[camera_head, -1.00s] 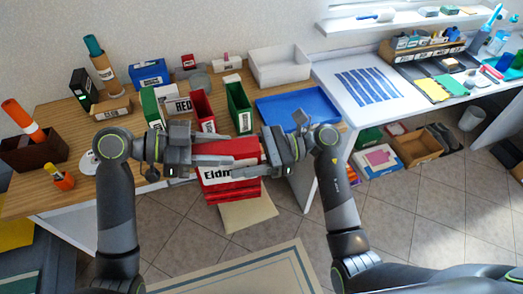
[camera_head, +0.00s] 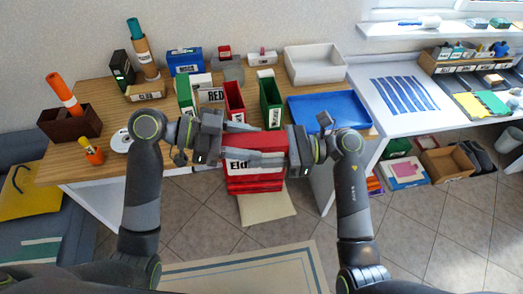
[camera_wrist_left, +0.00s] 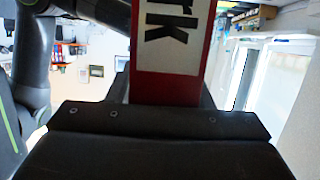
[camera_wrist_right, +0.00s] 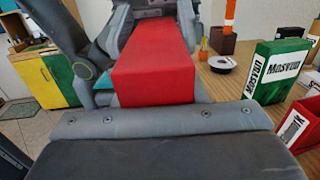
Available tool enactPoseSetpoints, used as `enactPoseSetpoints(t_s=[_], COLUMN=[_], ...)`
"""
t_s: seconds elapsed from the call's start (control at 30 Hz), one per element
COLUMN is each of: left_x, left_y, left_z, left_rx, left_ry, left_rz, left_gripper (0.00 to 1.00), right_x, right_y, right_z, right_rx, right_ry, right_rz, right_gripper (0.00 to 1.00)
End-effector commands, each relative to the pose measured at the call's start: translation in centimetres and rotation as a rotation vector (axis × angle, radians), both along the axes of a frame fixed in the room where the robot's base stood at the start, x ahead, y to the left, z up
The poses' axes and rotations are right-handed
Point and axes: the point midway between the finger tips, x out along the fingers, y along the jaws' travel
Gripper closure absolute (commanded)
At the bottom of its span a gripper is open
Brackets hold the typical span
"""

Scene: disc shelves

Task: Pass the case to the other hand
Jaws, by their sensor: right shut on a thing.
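The case is a red box (camera_head: 254,183) with a white label that begins "Eld". My left gripper (camera_head: 254,143) reaches the case from the left. In the left wrist view the spine (camera_wrist_left: 172,80), lettered "rk", stands between its fingers, which look apart around it.
Behind, the wooden table (camera_head: 90,98) holds a green case (camera_head: 271,101), a red case (camera_head: 234,101), a blue tray (camera_head: 330,112), a white bin (camera_head: 315,66) and a brown box (camera_head: 70,122) with an orange tube. The floor (camera_head: 440,240) at the front right is clear.

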Motion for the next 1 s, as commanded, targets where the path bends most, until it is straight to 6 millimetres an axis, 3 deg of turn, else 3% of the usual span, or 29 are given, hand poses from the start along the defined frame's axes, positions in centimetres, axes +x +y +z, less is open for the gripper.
enactPoseSetpoints(t_s=[0.17,0.57,1.0], left_x=[-0.1,0.0,-0.5], left_y=[-0.1,0.7,6.0], left_z=[0.0,0.1,1.7], left_rx=[-0.002,0.005,0.008], left_ry=[0.0,-0.001,-0.001], left_rz=[-0.003,0.002,0.002], left_gripper=[0.37,0.37,0.37], right_x=[0.1,0.1,0.0], right_y=[0.1,0.0,0.0], right_z=[0.1,0.1,0.0], right_rx=[0.002,0.0,0.0], right_ry=[-0.001,0.0,0.0], right_rz=[-0.002,-0.001,-0.001], right_gripper=[0.94,0.94,0.94])
